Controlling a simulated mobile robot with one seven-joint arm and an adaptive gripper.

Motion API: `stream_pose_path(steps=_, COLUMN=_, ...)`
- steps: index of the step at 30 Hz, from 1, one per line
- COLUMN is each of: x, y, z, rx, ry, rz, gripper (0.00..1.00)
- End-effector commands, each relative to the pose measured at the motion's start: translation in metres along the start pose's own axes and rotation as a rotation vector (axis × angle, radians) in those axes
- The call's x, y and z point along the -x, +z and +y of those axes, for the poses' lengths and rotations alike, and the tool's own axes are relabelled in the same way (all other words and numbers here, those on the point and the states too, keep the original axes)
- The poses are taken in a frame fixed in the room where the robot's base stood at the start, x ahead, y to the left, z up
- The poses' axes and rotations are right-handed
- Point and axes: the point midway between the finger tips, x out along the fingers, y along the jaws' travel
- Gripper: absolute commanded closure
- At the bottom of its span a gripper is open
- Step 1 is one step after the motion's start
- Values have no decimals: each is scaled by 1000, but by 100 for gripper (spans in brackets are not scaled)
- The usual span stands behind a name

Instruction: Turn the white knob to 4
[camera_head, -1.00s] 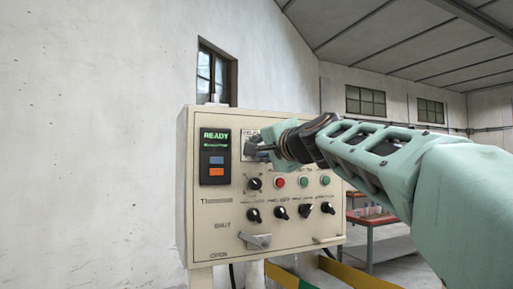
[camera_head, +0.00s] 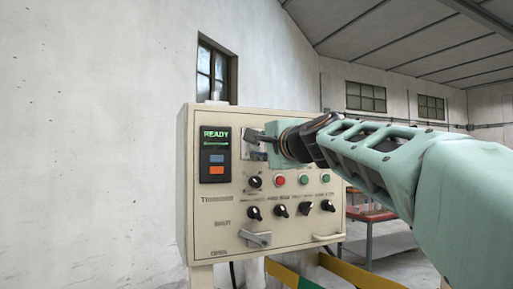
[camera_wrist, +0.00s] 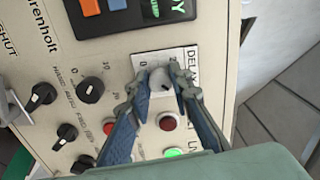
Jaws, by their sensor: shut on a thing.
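The white knob (camera_wrist: 160,80) sits on a pale dial plate marked "DELAY" (camera_wrist: 193,62), high on the control panel. In the wrist view my gripper (camera_wrist: 160,88) has one finger on each side of the knob and is shut on it. The fingers and knob hide part of the scale, so I cannot read the setting. In the head view my gripper (camera_head: 262,145) reaches the panel from the right, just right of the display, and the knob is hidden there.
The beige control box (camera_head: 222,222) carries a lit "READY" display (camera_head: 215,138), a red button (camera_head: 280,181), green buttons, several black knobs and a grey lever (camera_head: 257,238). Black knobs (camera_wrist: 91,89) lie close to the fingers. A red table (camera_head: 375,218) stands behind to the right.

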Motion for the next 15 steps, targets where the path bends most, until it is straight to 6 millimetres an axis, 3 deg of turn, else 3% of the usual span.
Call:
stream_pose_path(steps=1, x=0, y=-1, z=0, rx=1, ry=0, rz=1, gripper=100)
stream_pose_path(steps=2, x=0, y=0, z=0, rx=1, ry=0, rz=1, gripper=80)
stream_pose_path(steps=6, x=0, y=0, z=0, rx=1, ry=0, rz=1, gripper=64)
stream_pose_path(steps=15, x=0, y=0, z=-1, rx=2, ry=0, rz=0, gripper=63)
